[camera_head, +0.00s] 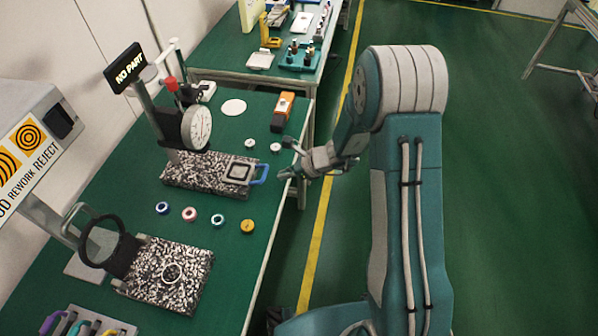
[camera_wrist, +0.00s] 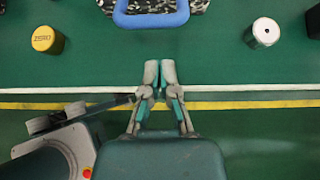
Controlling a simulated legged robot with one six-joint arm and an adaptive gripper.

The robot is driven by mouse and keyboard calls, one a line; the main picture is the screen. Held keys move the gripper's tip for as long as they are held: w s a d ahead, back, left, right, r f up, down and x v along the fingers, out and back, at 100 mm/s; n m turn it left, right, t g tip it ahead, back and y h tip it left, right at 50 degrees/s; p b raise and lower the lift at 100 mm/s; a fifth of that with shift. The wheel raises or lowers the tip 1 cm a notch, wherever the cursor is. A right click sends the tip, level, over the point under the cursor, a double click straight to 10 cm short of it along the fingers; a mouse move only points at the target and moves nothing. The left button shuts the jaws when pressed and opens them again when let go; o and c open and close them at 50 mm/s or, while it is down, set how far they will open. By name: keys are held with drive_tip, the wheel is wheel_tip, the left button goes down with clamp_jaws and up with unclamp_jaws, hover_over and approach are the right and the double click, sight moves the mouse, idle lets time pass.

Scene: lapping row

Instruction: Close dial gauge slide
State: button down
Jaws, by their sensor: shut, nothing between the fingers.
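The dial gauge (camera_head: 196,127) stands on a post over a speckled granite base (camera_head: 200,174) on the green table. At the base's right end is a slide (camera_head: 241,171) with a square frame and a blue handle (camera_head: 260,176) reaching toward the table's edge. In the wrist view the blue handle (camera_wrist: 150,18) is at the top centre, in front of the fingertips and apart from them. My gripper (camera_head: 287,160) is at the table's edge, just right of the handle; in the wrist view my gripper (camera_wrist: 160,72) is shut and empty. A sign (camera_head: 127,67) reads NO PART.
A yellow ZERO puck (camera_wrist: 46,40) and a white-topped cylinder (camera_wrist: 263,32) flank the handle. Several small rings (camera_head: 189,214) lie nearer. An orange device (camera_head: 283,111) stands behind my gripper. A second speckled block (camera_head: 190,283) with a magnifier ring (camera_head: 122,243) stands in front.

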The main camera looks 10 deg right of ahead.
sight(230, 167)
drive_tip(key=shift+w+a+r, duration=0.1)
drive_tip(key=shift+w+a, duration=0.1)
drive_tip(key=shift+a, duration=0.45)
drive_tip(key=shift+w+a+r, duration=0.1)
drive_tip(key=shift+w+a, duration=0.05)
drive_tip(key=shift+a, duration=0.45)
drive_tip(key=shift+d, duration=0.1)
drive_tip(key=w+a, duration=0.1)
drive_tip(key=a, duration=0.2)
drive_tip(key=w+a, duration=0.1)
drive_tip(key=a, duration=0.3)
drive_tip(key=w+a, duration=0.2)
drive_tip(key=a, duration=0.2)
drive_tip(key=shift+a, duration=0.1)
drive_tip(key=shift+r, duration=0.15)
